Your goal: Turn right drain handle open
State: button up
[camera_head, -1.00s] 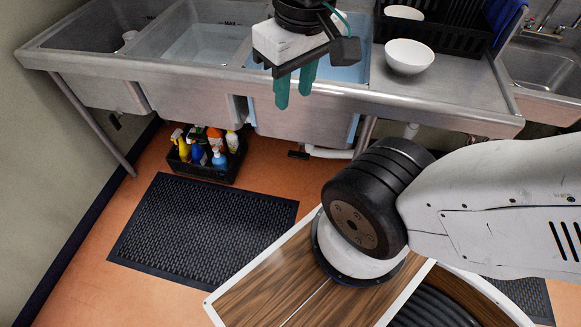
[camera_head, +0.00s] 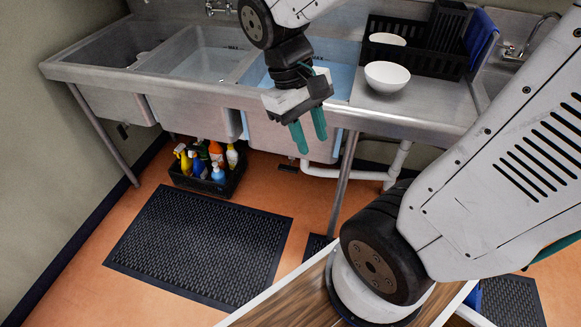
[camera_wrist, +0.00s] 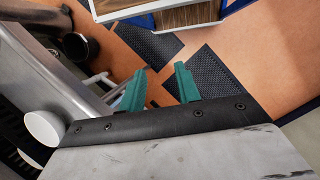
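A three-basin steel sink (camera_head: 150,75) stands against the wall. A small dark drain handle (camera_head: 287,168) shows low under the right basin, close to white drain piping (camera_head: 345,173). Another dark handle (camera_head: 122,131) shows under the left basin. My gripper (camera_head: 311,143) is in front of the right basin, its green fingers pointing down, apart and empty. In the head view its fingertips appear above and to the right of the right handle, not touching it. The wrist view also shows my gripper (camera_wrist: 161,70) open; I cannot make out the handle clearly there.
A black crate of spray bottles (camera_head: 205,185) sits on the floor under the sink. A sink leg (camera_head: 343,185) stands right of the handle. A white bowl (camera_head: 387,76) and a black dish rack (camera_head: 415,55) are on the drainboard. A black mat (camera_head: 200,245) lies on the floor.

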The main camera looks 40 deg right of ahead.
jog(key=w+d+f+n+g+h, duration=0.15)
jog(key=w+d+f+h, duration=0.35)
jog(key=f, duration=0.5)
jog(key=w+d+f+n+h, duration=0.2)
jog(key=w+d+f+h, duration=0.3)
jog(key=f, duration=0.4)
jog(key=w+d+f+n+h, duration=0.2)
jog(key=w+d+f+h, duration=0.25)
jog(key=f, duration=0.55)
jog(key=n+t+y, duration=0.2)
jog(key=t, duration=1.4)
send_near(289, 167)
jog(key=x, duration=0.3)
jog(key=shift+w+d+f, duration=0.15)
jog(key=shift+w+f, duration=0.15)
jog(key=shift+f, duration=0.05)
jog(key=shift+w+d+m, duration=0.2)
jog(key=shift+d+m, duration=0.05)
jog(key=x, duration=0.7)
